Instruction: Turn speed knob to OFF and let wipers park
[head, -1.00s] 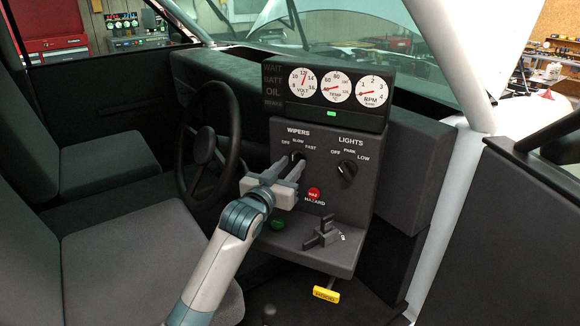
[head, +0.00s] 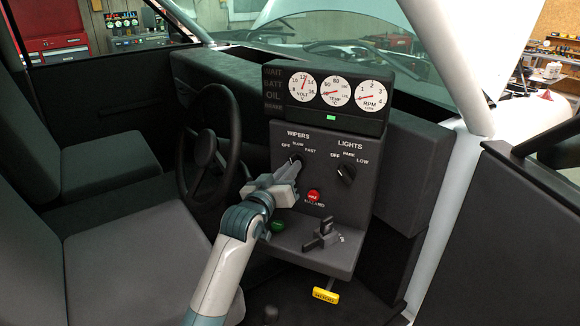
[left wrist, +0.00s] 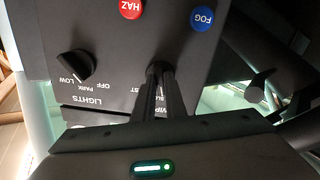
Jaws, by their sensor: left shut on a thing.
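The wiper speed knob (head: 297,160) is a dark knob on the black dash panel (head: 325,230), under the WIPERS label with OFF, SLOW and FAST marks. My left gripper (head: 291,168) reaches it from the lower left and is shut on it. In the left wrist view, both dark fingers (left wrist: 158,88) close around the knob (left wrist: 158,68), and the panel appears upside down. The fingers cover much of the knob, so I cannot tell which mark it points to. My right gripper is not in view.
The lights knob (head: 346,172) is right of the wiper knob. The red hazard button (head: 313,195) and green button (head: 277,226) are below, near my gripper. A blue fog button (left wrist: 203,18) shows in the wrist view. The steering wheel (head: 237,140) is close on the left.

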